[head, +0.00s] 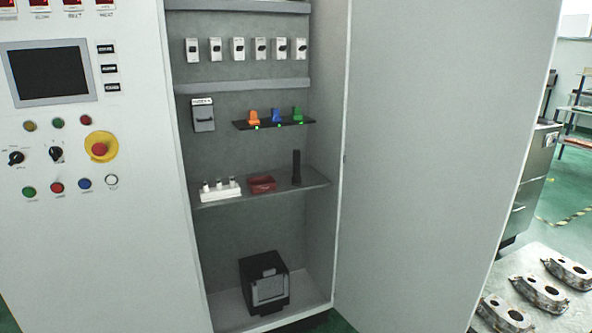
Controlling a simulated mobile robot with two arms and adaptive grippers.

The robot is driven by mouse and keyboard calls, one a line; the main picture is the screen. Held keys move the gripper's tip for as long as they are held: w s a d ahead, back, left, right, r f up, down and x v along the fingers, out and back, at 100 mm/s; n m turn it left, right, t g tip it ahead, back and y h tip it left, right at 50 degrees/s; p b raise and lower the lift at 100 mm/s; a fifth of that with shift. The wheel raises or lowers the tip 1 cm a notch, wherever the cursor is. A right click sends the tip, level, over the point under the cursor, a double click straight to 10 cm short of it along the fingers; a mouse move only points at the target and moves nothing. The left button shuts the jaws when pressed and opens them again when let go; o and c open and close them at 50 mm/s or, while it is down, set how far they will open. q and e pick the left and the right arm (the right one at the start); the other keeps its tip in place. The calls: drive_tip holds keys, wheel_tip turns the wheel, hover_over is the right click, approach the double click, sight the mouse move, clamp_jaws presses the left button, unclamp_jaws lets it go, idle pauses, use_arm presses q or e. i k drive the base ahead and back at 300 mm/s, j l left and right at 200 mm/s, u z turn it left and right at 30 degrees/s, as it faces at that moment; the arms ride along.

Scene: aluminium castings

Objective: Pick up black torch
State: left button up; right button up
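The black torch (296,168) stands upright near the right end of a grey shelf (222,200) inside an open control cabinet. It is a slim dark cylinder, and nothing covers it in the head view. Neither of my grippers shows in the head view.
On the same shelf, a red box (262,184) and a white holder with small fuse-like pieces (220,191) stand left of the torch. A narrow black ledge (275,125) with coloured items is above. The open cabinet door (430,160) extends right. A black box (264,285) sits below.

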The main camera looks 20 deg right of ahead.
sight(296, 178)
drive_tip(key=z, duration=0.85)
